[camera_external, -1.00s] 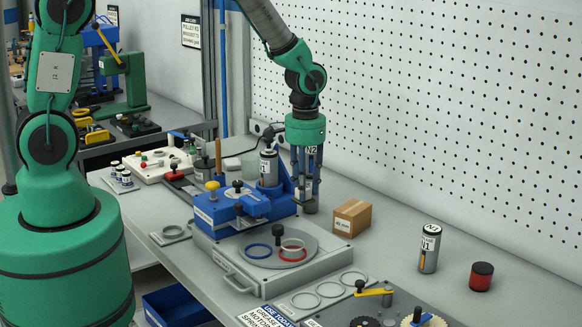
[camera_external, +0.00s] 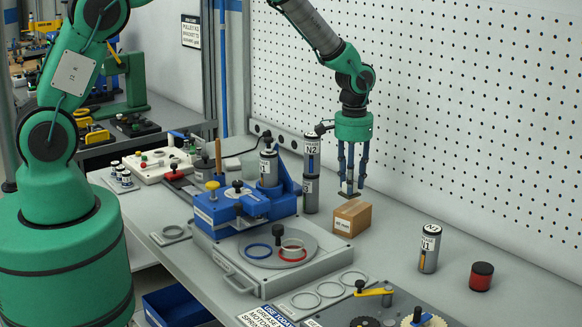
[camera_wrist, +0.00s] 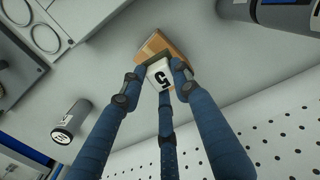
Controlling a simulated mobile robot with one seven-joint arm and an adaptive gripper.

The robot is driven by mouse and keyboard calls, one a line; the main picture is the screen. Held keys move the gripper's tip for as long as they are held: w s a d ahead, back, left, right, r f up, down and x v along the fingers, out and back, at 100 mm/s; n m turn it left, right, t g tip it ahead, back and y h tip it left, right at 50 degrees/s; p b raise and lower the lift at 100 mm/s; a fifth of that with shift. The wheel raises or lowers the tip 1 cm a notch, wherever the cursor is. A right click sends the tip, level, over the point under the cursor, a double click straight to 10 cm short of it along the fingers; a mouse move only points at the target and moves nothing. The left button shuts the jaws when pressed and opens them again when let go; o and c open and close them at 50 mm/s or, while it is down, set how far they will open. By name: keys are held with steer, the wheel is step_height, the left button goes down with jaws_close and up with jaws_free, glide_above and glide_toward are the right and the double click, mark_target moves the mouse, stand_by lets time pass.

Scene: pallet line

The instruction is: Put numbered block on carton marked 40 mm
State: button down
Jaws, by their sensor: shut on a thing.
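My gripper (camera_external: 349,190) has three blue fingers and is shut on the numbered block (camera_wrist: 159,75). In the wrist view the block's white face shows a black 5. In the external view the block is small and mostly hidden by the fingers. The carton (camera_external: 351,218) is a small brown box with a white label reading 40 mm, standing on the bench right of the blue fixture. My gripper holds the block just above the carton's top. In the wrist view the carton (camera_wrist: 150,45) shows behind the block; I cannot tell whether they touch.
A stacked pair of grey cylinders (camera_external: 311,170), the upper marked N2, stands left of the carton. A grey N1 cylinder (camera_external: 429,248) and a red, black-topped jar (camera_external: 481,276) stand to its right. The blue fixture (camera_external: 245,200) is at left. The pegboard wall (camera_external: 450,110) is behind.

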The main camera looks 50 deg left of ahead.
mark_target(355, 192)
steer(key=shift+w+d, duration=0.15)
steer(key=shift+w, duration=0.6)
steer(key=shift+f, duration=0.1)
steer(key=shift+f, duration=1.7)
steer(key=shift+f, duration=0.15)
steer(key=c, duration=1.3)
jaws_free()
step_height(355, 192, up, 12)
steer(key=shift+r, duration=0.15)
